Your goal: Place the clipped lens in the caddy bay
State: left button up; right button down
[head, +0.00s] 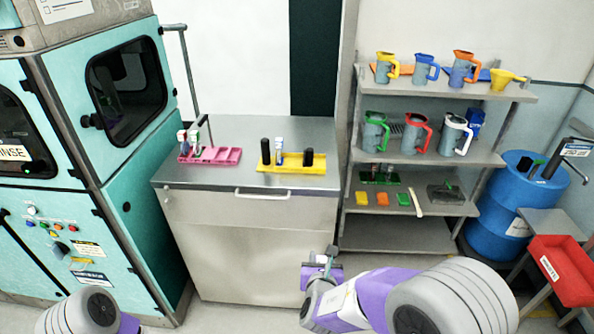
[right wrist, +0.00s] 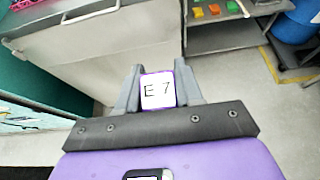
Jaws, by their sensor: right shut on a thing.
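My right gripper (right wrist: 160,85) is shut on a small block with a white face marked "E 7" and a purple rim (right wrist: 158,90). I cannot tell whether this is the clipped lens; no lens shows clearly. In the head view my right gripper (head: 322,262) is low in front of the cabinet, clear of its top. A pink caddy with several bays (head: 222,156) sits on the cabinet top at the left, with two small upright pieces (head: 189,140) at its left end. My left gripper is out of view; only part of that arm shows at bottom left.
A yellow tray (head: 310,165) with black cylinders and a pale upright piece stands right of the pink caddy. The steel cabinet (head: 245,245) has a front handle. Shelves with jugs (head: 430,158), a blue drum (head: 510,205) and a red bin (head: 565,270) stand right.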

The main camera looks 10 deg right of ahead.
aim_at(292, 165)
jog(key=z, duration=1.85)
jog(key=i, duration=1.25)
jog(key=u, duration=2.25)
